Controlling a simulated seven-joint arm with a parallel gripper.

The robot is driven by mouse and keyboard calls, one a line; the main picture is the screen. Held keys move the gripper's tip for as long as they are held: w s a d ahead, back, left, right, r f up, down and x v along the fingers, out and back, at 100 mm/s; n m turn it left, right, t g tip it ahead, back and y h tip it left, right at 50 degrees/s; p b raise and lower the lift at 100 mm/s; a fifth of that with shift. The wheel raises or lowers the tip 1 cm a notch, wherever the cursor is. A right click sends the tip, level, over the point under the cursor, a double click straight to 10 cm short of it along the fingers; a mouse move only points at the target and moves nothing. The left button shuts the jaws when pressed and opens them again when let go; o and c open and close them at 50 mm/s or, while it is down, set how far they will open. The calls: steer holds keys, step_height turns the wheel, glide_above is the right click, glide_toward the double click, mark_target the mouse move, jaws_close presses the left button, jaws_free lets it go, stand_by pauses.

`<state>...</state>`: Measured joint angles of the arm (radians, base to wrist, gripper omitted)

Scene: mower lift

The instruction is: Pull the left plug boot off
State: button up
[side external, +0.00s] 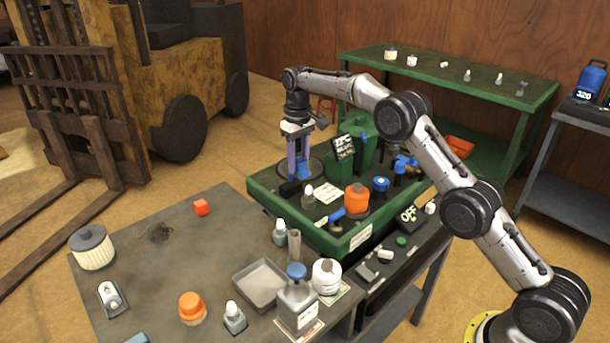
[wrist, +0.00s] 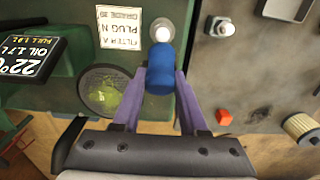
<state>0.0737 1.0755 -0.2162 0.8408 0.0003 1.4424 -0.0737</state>
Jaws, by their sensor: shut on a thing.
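My gripper (side external: 298,160) has purple fingers and points down over the left end of the green mower deck. It is shut on a blue boot (wrist: 160,72), which shows between the fingertips in the wrist view. The boot's blue also shows between the fingers in the side view (side external: 303,170). A small grey piece with a white top (side external: 308,195) stands just in front of the gripper; in the wrist view it (wrist: 162,31) appears just beyond the boot. I cannot tell whether the boot still touches a plug. A second blue boot-like part (side external: 401,166) is farther right on the deck.
The grey bench holds a red cube (side external: 201,207), a filter (side external: 91,247) and a metal tray (side external: 238,280). The bench middle is fairly clear.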

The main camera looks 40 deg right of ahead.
steer(key=shift+w+r, duration=0.25)
steer(key=shift+w, duration=0.35)
steer(key=shift+w+r, duration=0.25)
steer(key=shift+w, duration=0.3)
steer(key=o, duration=0.8)
steer(key=shift+o, duration=0.2)
steer(key=s+r, duration=0.8)
steer(key=r, duration=0.1)
steer(key=shift+a+r, duration=0.3)
steer(key=shift+r, duration=0.05)
stand_by(0.9)
steer(key=shift+r, duration=0.25)
stand_by(2.2)
